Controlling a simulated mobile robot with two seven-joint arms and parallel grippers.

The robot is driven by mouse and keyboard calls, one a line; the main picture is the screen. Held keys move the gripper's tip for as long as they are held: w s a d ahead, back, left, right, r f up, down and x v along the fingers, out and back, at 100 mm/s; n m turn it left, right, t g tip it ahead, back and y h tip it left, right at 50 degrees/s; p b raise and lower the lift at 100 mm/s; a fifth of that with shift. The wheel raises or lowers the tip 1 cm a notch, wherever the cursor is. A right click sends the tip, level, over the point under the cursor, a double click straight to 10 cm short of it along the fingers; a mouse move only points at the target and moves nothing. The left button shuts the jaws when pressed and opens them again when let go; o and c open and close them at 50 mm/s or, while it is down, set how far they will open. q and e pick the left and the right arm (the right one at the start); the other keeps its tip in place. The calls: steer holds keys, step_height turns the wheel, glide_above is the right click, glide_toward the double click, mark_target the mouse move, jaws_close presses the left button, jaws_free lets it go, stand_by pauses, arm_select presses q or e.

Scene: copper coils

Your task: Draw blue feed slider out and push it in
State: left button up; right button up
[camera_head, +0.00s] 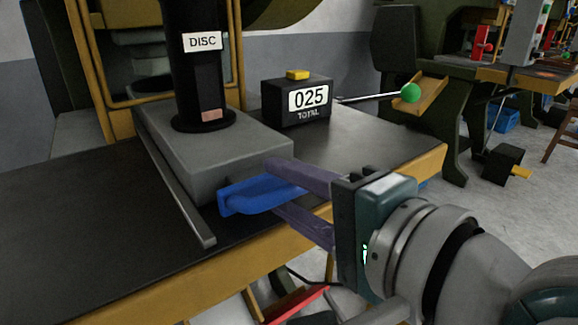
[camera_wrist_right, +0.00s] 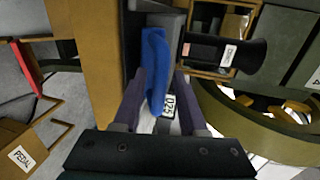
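The blue feed slider (camera_head: 250,197) shows as a blue loop-shaped handle at the front end of the grey block (camera_head: 215,140). It also shows in the right wrist view (camera_wrist_right: 155,65), upright in the picture between my fingers. My right gripper (camera_head: 285,198) is open, with its two purple fingers on either side of the handle. In the right wrist view (camera_wrist_right: 158,95) gaps show between the fingers and the handle. Part of the slider is hidden by the fingers and block. My left gripper is not in view.
A black DISC tube (camera_head: 196,85) stands on the block. A counter box reading 025 (camera_head: 297,102) stands behind it. A rod with a green ball (camera_head: 410,92) sticks out at the right. A metal rail (camera_head: 180,190) runs along the block's left side. The dark tabletop (camera_head: 70,225) is clear at left.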

jaws_close()
steer(key=shift+d, duration=0.1)
stand_by(1.1)
